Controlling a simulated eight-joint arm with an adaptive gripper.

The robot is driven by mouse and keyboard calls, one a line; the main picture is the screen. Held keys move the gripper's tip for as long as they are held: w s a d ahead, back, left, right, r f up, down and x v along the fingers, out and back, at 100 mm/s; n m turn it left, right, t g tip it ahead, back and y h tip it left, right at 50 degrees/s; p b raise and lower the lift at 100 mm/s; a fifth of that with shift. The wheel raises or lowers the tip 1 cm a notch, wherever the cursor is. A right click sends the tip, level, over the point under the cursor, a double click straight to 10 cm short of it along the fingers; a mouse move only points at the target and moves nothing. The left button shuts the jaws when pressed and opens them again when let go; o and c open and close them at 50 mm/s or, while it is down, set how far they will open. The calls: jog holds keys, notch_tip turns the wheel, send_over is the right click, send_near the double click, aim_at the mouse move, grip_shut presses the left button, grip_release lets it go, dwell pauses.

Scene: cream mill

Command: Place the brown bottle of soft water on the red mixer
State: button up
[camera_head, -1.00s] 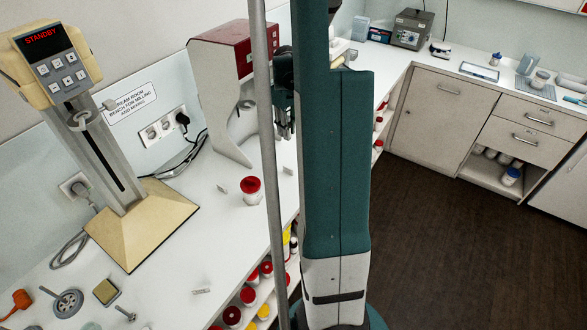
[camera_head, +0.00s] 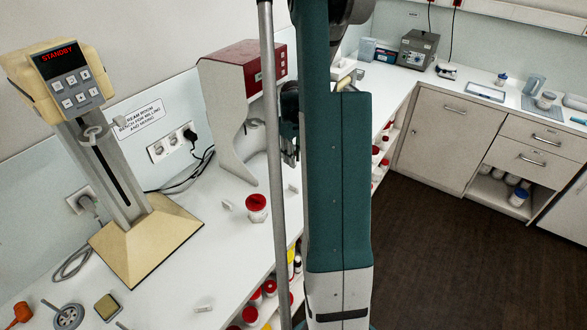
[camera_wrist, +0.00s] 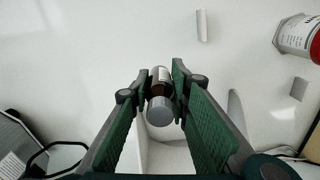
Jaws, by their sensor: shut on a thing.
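The brown bottle (camera_wrist: 160,88) shows in the wrist view with a grey cap and a pale label. My gripper (camera_wrist: 161,80) is shut on it, with a green-padded finger on each side. The cap faces the camera. In the head view my gripper (camera_head: 289,148) is mostly hidden by my arm, beside the mixer, and the bottle cannot be made out. The red mixer (camera_head: 247,72) has a red head on a pale curved stand and stands on the white bench. A white form below the bottle in the wrist view may be part of its stand.
A jar with a red lid (camera_head: 257,208) stands on the bench in front of the mixer; it also shows in the wrist view (camera_wrist: 298,38). Small white cards stand nearby. A cream STANDBY device (camera_head: 150,235) is at left. Red-lidded jars fill the shelf below.

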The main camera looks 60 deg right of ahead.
jog(key=shift+f, duration=0.55)
jog(key=shift+f, duration=2.05)
jog(key=shift+f, duration=0.2)
jog(key=o, duration=0.9)
jog(key=shift+o, duration=0.2)
jog(key=shift+r, duration=0.25)
jog(key=shift+r, duration=5.95)
